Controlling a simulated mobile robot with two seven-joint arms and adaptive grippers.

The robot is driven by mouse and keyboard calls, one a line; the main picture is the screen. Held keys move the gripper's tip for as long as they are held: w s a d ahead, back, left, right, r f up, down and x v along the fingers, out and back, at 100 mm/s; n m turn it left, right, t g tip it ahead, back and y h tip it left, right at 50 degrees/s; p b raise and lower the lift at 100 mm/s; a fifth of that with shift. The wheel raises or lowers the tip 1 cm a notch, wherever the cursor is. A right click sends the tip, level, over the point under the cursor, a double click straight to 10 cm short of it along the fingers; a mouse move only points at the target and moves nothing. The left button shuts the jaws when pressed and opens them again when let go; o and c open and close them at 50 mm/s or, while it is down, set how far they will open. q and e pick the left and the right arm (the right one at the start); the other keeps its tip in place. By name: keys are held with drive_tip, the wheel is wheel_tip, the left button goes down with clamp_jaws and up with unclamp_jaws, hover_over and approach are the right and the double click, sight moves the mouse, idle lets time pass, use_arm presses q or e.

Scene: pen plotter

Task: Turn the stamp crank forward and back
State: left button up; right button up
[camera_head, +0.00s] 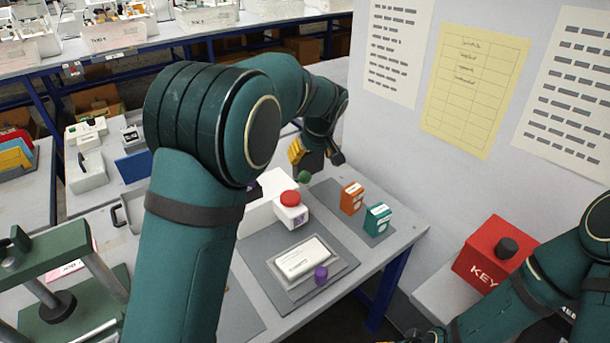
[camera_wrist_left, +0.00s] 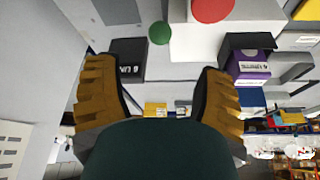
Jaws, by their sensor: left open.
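A white machine (camera_head: 262,212) with a red round knob (camera_head: 290,198) stands on the table. A green ball (camera_head: 304,177) shows just behind it; it looks like a crank's handle knob, but its arm cannot be made out. My left gripper (camera_head: 315,160) is above and behind the green ball, its fingers spread and empty. In the left wrist view the green ball (camera_wrist_left: 160,33) lies beyond the gap between the orange fingers (camera_wrist_left: 160,72), apart from both, with the red knob (camera_wrist_left: 212,8) beside it. My right gripper (camera_head: 425,336) barely shows at the bottom edge.
A grey tray with a white block (camera_head: 301,259) and a purple knob (camera_head: 321,275) lie in front of the machine. An orange box (camera_head: 352,198) and a teal box (camera_head: 377,219) stand at right. A green press (camera_head: 70,300) is at left. A wall with papers rises behind at right.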

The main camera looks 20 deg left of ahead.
sight(306, 174)
use_arm(q)
drive_tip(key=b+x, duration=0.2)
drive_tip(key=x, duration=1)
drive_tip(key=shift+f, duration=0.15)
drive_tip(key=shift+o, duration=0.2)
clamp_jaws()
